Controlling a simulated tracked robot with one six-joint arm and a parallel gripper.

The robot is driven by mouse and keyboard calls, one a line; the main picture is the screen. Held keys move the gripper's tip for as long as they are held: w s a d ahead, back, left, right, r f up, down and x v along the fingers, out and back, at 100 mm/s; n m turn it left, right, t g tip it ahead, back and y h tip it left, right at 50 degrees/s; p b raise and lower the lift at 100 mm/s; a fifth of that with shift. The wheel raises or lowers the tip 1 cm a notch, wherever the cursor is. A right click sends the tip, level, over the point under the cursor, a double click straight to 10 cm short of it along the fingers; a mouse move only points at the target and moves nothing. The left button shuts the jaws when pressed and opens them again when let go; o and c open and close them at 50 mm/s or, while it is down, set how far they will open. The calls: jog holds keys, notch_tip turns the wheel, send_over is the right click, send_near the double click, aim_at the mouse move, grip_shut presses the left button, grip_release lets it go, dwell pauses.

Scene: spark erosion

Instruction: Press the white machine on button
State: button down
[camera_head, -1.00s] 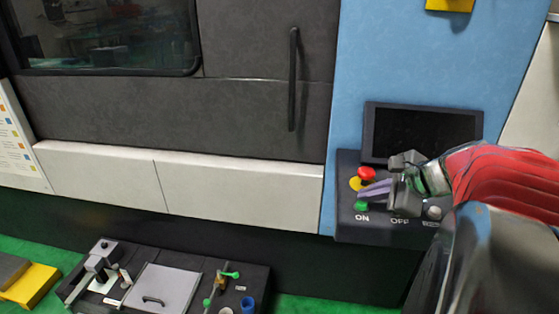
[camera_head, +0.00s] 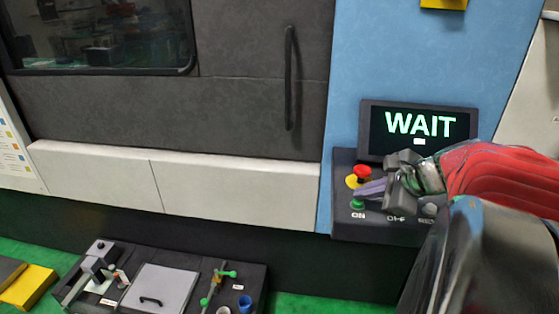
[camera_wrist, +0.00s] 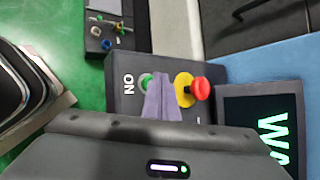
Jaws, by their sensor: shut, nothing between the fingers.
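The ON button (camera_head: 357,204) is green and sits above the white "ON" label on the dark control panel (camera_head: 345,222). It also shows in the wrist view (camera_wrist: 146,79), partly covered by the fingers. My gripper (camera_head: 361,192) is shut and empty, with its purple fingertips at the ON button; I cannot tell whether they touch it. The fingers also show in the wrist view (camera_wrist: 158,85). The screen (camera_head: 420,135) above the panel reads "WAIT" in pale green letters.
A red emergency knob (camera_head: 362,173) on a yellow base stands just behind the fingers. My gripper hides the area above the "OFF" label. The grey machine door (camera_head: 235,110) with its long handle (camera_head: 289,80) is to the left. A dark tool tray (camera_head: 122,255) lies below at the left.

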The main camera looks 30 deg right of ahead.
aim_at(362, 204)
jog(key=shift+r, duration=0.7)
jog(key=shift+r, duration=0.1)
notch_tip(362, 204, up, 5)
jog(key=shift+f, duration=0.1)
dwell(0.5)
dwell(0.6)
